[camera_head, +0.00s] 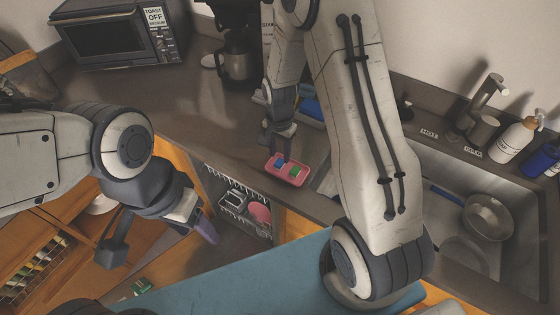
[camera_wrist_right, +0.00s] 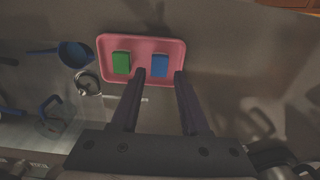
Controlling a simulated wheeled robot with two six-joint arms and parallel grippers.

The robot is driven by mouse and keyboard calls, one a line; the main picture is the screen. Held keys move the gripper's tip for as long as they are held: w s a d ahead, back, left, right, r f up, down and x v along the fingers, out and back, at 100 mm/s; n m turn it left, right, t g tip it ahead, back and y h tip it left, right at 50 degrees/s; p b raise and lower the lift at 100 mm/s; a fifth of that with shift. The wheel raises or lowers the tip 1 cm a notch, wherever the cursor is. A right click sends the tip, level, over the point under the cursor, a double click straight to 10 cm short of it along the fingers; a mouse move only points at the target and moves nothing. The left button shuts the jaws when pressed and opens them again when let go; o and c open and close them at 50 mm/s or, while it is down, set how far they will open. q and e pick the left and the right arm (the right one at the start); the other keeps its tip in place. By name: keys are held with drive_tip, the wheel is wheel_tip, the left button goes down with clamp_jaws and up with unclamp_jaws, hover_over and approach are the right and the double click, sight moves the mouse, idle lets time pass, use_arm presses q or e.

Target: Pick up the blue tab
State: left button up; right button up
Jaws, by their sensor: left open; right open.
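The blue tab (camera_head: 279,163) lies in a pink tray (camera_head: 301,179) on the counter, beside a green tab (camera_head: 294,171). In the right wrist view the blue tab (camera_wrist_right: 160,63) shows just ahead of my right gripper (camera_wrist_right: 159,76), between the lines of its two fingertips, with the green tab (camera_wrist_right: 121,62) to the left. My right gripper (camera_head: 279,147) is open, empty and directly by the tray; the frames do not clearly show its height above the tab. My left gripper (camera_head: 158,242) is open and empty, away from the tray at the lower left.
A sink with a pan (camera_head: 488,217) lies to the right. A coffee maker (camera_head: 238,62) and a toaster oven (camera_head: 110,38) stand at the back. An open dishwasher rack (camera_head: 233,202) is below the counter edge. Counter left of the tray is clear.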

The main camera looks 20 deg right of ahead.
sight(279, 162)
drive_tip(key=shift+f+p, duration=0.35)
drive_tip(key=shift+f, duration=1.25)
clamp_jaws()
drive_tip(key=shift+r, duration=0.5)
drive_tip(key=r+b, duration=0.1)
drive_tip(key=s+r+b, duration=0.1)
drive_tip(key=r, duration=0.1)
drive_tip(key=shift+d+r, duration=0.15)
drive_tip(key=shift+r, duration=0.15)
drive_tip(key=s+d+r, duration=0.3)
drive_tip(key=s+r, duration=0.6)
drive_tip(key=s, duration=0.1)
drive_tip(key=shift+d+r+p, duration=0.2)
drive_tip(key=shift+d+p, duration=0.15)
drive_tip(key=shift+p, duration=0.1)
